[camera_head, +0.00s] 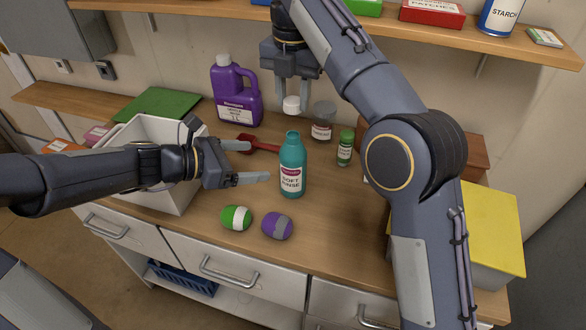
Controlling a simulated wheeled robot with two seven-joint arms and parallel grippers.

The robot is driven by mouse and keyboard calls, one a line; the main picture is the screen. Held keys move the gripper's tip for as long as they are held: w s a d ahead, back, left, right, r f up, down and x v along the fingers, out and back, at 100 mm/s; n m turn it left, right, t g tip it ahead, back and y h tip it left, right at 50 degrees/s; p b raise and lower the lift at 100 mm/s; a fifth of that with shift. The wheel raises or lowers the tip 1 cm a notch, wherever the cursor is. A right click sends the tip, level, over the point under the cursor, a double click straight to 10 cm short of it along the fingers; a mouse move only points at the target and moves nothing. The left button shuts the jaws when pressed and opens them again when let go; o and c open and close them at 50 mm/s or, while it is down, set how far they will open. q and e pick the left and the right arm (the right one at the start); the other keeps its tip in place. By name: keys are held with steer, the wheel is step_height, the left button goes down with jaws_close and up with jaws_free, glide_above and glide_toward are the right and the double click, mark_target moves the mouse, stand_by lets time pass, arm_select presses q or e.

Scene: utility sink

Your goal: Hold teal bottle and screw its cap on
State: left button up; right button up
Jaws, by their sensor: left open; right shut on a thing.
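The teal bottle (292,168) stands upright on the wooden counter, its label facing me and its neck open at the top. The white cap (291,104) is above the bottle's mouth, with a gap between them. My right gripper (291,97) points down from above and is shut on the cap. My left gripper (257,162) is open, left of the bottle, its fingers pointing toward the bottle. The fingers do not appear to touch the bottle.
A purple jug (235,92), a red scoop (258,144), a jar (323,121) and a small green bottle (345,147) stand behind. A green ball (236,218) and a purple ball (277,225) lie in front. A white bin (177,197) is at left, a yellow-topped box (492,230) at right.

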mark_target(293, 159)
steer(key=shift+w, duration=0.1)
arm_select(q)
steer(key=x, duration=1.2)
steer(key=shift+w, duration=0.1)
steer(key=c, duration=1.5)
arm_select(e)
steer(key=shift+f, duration=2.55)
steer(key=shift+f, duration=0.9)
steer(key=shift+f, duration=0.55)
